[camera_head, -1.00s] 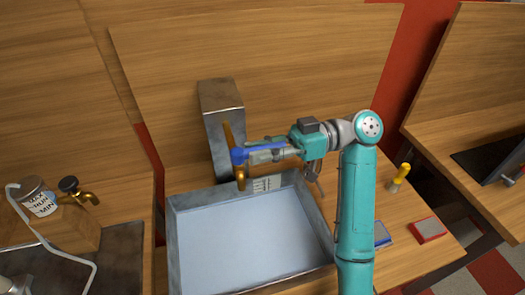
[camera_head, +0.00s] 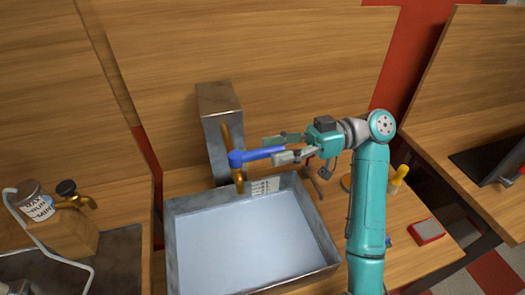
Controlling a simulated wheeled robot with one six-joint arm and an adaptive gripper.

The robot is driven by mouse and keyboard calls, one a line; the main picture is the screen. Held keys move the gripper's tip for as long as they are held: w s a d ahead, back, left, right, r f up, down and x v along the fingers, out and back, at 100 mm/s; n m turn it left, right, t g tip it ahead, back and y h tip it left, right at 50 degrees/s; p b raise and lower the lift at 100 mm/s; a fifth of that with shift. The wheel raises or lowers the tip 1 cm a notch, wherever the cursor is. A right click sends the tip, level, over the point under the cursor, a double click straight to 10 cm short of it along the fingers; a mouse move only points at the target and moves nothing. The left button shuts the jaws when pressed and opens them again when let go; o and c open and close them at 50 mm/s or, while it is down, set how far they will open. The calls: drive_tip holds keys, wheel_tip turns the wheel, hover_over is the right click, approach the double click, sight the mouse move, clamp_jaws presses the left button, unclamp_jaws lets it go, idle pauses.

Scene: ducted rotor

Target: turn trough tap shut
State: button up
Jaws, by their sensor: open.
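The trough (camera_head: 334,248) is a grey metal basin holding pale bluish water or a pale floor; I cannot tell which. Behind it stands a grey metal post (camera_head: 218,125) with a brass tap (camera_head: 239,180) on its front. The tap's blue lever (camera_head: 262,154) points right, toward my gripper. My gripper (camera_head: 279,148) is open, its two fingers spread, one behind and one in front of the lever's right end. I cannot tell whether either finger touches the lever. A small white label (camera_head: 265,186) is on the trough's back wall.
A second brass tap with a dark knob (camera_head: 75,195) and a labelled can (camera_head: 37,205) stand at the left. A tall wooden panel (camera_head: 300,60) closes the back.

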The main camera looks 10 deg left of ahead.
drive_tip(key=v, duration=0.8)
